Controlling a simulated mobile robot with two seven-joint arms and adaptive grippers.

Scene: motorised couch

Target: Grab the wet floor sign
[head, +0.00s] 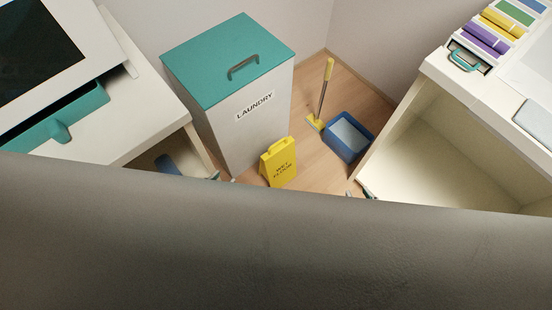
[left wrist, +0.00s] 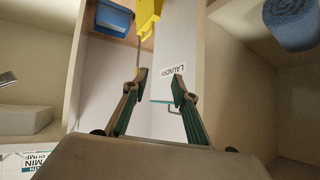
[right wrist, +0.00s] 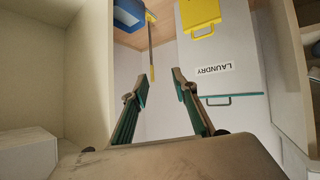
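The yellow wet floor sign (head: 279,163) stands upright on the wooden floor in front of the laundry bin in the head view. In the left wrist view the sign (left wrist: 148,14) is at the top, beyond the fingertips. In the right wrist view the sign (right wrist: 199,14) is at the top, right of the fingers. My left gripper (left wrist: 158,82) is open and empty. My right gripper (right wrist: 162,82) is open and empty. In the head view, a large grey surface hides most of both grippers; only small tips show near its upper edge.
The white laundry bin (head: 241,135) with a teal lid stands behind the sign. A blue tub (head: 348,139) and a yellow-headed mop (head: 322,95) stand to its right. An open white cabinet (head: 440,150) is at right, another white unit (head: 110,135) at left. Floor between them is narrow.

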